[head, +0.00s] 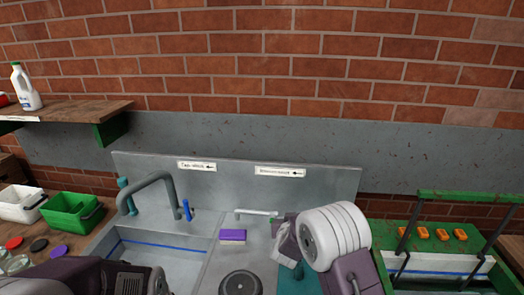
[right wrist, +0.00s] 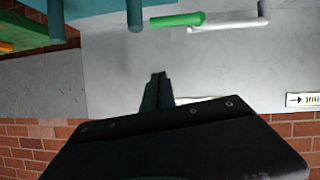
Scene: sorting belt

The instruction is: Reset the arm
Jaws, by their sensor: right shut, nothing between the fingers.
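My right arm comes in at the lower right of the head view, in front of the metal sink unit (head: 290,190). Its white ribbed joint hides part of the counter, and I cannot make out the fingertips there. In the right wrist view my right gripper (right wrist: 158,82) is shut with nothing between its fingers. It points toward the grey metal panel, with a green-ended white bar (right wrist: 225,24) beyond it. A part of my left arm shows at the lower left of the head view; its gripper is out of frame.
A sink basin (head: 165,265) with a grey faucet (head: 148,180) is left of centre. A purple sponge (head: 232,236) and a dark round disc (head: 240,284) lie beside it. A green bin (head: 70,213) and white bin (head: 18,204) stand left; a green-framed rack (head: 465,198) stands right.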

